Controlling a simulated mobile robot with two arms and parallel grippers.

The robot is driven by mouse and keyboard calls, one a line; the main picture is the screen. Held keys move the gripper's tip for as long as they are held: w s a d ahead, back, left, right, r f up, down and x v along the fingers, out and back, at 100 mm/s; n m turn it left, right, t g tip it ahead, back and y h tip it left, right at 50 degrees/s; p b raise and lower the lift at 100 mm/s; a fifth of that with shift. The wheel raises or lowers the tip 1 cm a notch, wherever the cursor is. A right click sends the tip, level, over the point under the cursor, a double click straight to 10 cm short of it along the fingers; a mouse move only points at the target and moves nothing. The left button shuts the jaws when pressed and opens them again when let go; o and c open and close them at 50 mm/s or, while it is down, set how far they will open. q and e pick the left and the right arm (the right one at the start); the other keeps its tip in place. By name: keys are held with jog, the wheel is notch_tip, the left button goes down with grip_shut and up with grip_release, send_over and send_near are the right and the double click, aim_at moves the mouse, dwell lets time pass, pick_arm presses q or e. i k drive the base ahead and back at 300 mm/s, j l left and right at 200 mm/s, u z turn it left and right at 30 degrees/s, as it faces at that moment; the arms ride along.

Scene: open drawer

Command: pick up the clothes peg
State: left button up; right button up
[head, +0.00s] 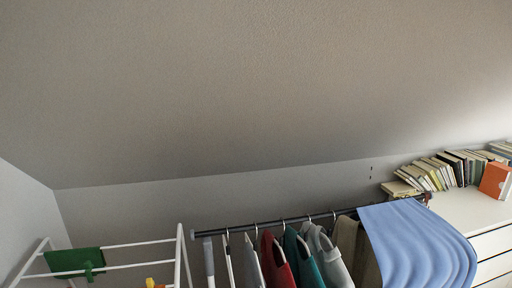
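A green clothes peg (88,272) sits at the lower edge of a dark green cloth (75,261) on a white drying rack (140,244) at the lower left. A small yellow and orange thing (152,284), perhaps another peg, shows at the bottom edge, partly cut off. I cannot tell which of these is the peg of the task. Neither of my grippers is in view.
A dark clothes rail (270,224) with several hanging garments stands right of the rack. A blue cloth (415,240) drapes over its right end. A white chest of drawers (480,212) bears several books at the right. A sloped ceiling fills the upper view.

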aim_at(88, 266)
jog(key=u, duration=1.3)
